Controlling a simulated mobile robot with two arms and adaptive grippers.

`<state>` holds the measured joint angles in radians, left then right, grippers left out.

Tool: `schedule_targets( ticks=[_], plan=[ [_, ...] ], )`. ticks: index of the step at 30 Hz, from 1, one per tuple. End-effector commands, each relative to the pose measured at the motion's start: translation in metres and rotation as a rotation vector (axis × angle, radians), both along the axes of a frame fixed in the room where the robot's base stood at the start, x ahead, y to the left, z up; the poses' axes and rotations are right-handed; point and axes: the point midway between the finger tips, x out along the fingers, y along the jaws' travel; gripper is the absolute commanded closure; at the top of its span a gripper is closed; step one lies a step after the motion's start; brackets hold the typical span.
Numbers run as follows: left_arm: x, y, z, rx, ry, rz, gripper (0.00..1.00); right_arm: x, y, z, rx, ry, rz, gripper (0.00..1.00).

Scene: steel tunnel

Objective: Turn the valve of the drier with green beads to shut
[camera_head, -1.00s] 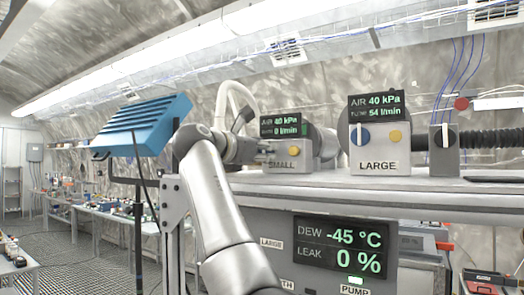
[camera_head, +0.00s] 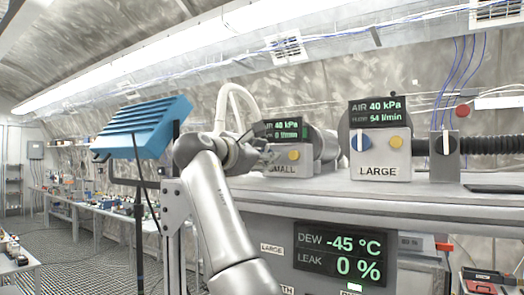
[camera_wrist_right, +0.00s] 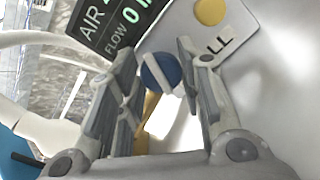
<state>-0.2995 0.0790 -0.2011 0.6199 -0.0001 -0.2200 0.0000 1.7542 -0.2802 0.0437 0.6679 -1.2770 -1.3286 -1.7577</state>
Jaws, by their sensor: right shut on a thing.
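No drier with green beads can be made out in either view. My right arm reaches to the grey SMALL box (camera_head: 300,166) on the bench top in the head view. My right gripper (camera_head: 266,155) is at the left part of its front. The fingers partly surround the knob; the contact is hard to see. A yellow button (camera_wrist_right: 210,11) sits beside it. My left gripper is not in view.
The LARGE box (camera_head: 380,160), with a blue knob and yellow button, stands to the right. A blue ribbed unit (camera_head: 145,125) on a stand is left of my arm. A panel (camera_head: 340,255) is below.

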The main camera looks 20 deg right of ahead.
Motion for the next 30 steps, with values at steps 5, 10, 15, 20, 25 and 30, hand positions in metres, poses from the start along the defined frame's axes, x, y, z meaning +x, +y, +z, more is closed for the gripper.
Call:
schedule_targets(
  ticks=[5,10,15,20,25,30],
  plan=[
    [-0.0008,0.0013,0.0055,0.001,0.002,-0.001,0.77,0.0002,-0.0007,0.0011,0.059,-0.078,0.002,0.90],
    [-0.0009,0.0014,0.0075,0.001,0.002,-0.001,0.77,0.0001,-0.0008,0.0004,0.097,-0.126,0.002,0.90],
    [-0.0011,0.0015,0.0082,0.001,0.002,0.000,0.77,-0.0001,-0.0009,0.0001,0.113,-0.148,0.002,0.90],
    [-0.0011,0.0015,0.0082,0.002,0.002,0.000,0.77,-0.0001,-0.0010,0.0001,0.116,-0.153,0.001,0.90],
    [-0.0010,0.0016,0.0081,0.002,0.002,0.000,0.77,-0.0002,-0.0010,0.0003,0.116,-0.152,0.001,0.90],
    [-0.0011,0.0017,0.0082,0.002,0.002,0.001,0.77,-0.0002,-0.0009,0.0004,0.116,-0.152,0.001,0.52]
  ],
)
